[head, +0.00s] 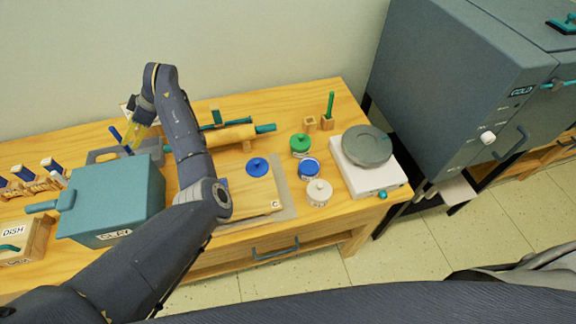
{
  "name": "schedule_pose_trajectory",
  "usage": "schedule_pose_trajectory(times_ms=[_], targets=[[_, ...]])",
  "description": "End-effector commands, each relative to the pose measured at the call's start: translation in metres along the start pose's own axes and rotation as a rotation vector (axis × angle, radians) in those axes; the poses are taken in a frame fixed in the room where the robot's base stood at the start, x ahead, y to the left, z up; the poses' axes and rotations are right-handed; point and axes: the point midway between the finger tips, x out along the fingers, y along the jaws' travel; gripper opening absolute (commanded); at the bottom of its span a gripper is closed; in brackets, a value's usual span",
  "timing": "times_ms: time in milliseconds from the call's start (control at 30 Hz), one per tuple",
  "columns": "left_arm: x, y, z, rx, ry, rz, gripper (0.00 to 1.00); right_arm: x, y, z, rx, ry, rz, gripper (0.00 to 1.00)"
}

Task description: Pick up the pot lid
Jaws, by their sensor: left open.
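A blue round lid (258,167) with a small knob on top lies on the wooden board (262,206) near the middle of the table. A small jar with a blue top (308,169) stands to its right, between a green-topped jar (300,145) and a white-topped jar (319,192). My left gripper (132,138) is open at the back left, above the grey caddy and well to the left of the blue lid. Its fingers are small and partly blend with things behind them. My right gripper is out of view.
A teal clay box (112,202) stands at left, close to my forearm. A rolling pin (232,136) lies behind the lid. A white scale (367,180) with a grey round plate is at right. A grey kiln (470,90) stands beyond the table's right end.

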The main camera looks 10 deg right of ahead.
Motion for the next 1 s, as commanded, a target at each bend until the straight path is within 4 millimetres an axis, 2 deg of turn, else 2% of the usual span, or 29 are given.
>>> schedule_pose_trajectory(times_ms=[33,300,567,667,767,867,967,1000], targets=[[0.0,0.0,0.0,0.0,0.0,0.0,0.62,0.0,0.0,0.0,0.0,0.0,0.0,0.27],[0.0,0.0,0.0,0.0,0.0,0.0,0.91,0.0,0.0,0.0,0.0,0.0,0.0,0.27],[-0.001,0.001,-0.001,-0.001,0.0,0.002,0.91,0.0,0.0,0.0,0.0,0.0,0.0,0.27],[-0.008,0.006,-0.009,-0.014,0.002,0.014,0.91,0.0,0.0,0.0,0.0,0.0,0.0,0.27],[-0.024,0.02,-0.037,-0.046,0.022,0.041,0.91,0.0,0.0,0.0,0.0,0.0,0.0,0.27],[-0.061,0.042,-0.08,-0.079,0.087,0.105,0.91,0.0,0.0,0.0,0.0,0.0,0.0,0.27],[-0.115,0.067,-0.127,-0.113,0.168,0.206,0.91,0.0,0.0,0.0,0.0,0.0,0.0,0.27],[-0.141,0.078,-0.144,-0.122,0.193,0.26,0.91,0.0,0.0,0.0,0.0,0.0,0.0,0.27]])
